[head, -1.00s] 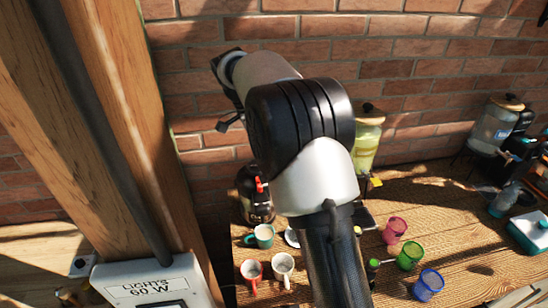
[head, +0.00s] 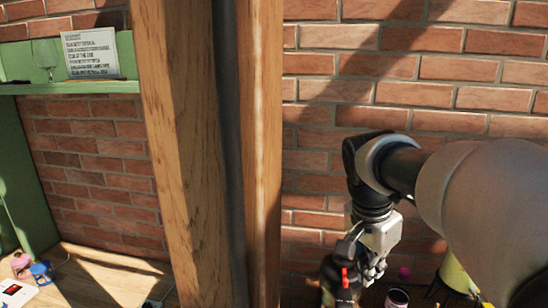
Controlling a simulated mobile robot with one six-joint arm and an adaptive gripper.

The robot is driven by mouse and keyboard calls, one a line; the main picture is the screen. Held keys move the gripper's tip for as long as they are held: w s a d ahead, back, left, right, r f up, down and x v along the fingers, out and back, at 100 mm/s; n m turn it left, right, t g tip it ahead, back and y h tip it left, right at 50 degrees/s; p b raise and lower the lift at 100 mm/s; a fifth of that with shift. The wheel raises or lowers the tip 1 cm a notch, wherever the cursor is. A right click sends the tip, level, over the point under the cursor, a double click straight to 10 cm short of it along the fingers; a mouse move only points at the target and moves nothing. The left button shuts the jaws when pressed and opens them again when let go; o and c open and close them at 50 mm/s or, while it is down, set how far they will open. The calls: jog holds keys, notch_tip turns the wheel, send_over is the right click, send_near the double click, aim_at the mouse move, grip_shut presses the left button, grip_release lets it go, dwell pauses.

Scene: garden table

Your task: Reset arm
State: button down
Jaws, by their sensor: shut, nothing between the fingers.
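My gripper (head: 376,272) hangs at the end of my arm in the lower right of the head view, in front of the brick wall. Its fingers are shut and hold nothing. The arm reaches in from the right edge and bends down at the wrist. A black container with a red tap (head: 345,278) shows just left of and below the gripper. I cannot tell whether they touch.
A wooden post (head: 262,150) with a dark pipe stands left of the arm. A yellow dispenser (head: 454,276) is partly hidden behind my arm. A green shelf (head: 70,88) holds a printed sign (head: 91,53). A wooden surface (head: 100,275) lies at lower left.

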jog(key=s+a+f+n+t+b, duration=0.1)
jog(key=s+f+n, duration=0.2)
jog(key=s, duration=0.3)
jog(key=s+a+f+n+t+y+b, duration=0.1)
jog(key=s+a+f+n+b, duration=0.1)
jog(key=s+f+n, duration=0.2)
jog(key=s+a+f+n+t+y+b, duration=0.1)
jog(key=s+n, duration=0.4)
jog(key=s, duration=0.5)
notch_tip(320, 180, down, 2)
jog(key=shift+s+a+f+b, duration=0.2)
jog(key=shift+a+b, duration=0.25)
jog(key=shift+b, duration=0.05)
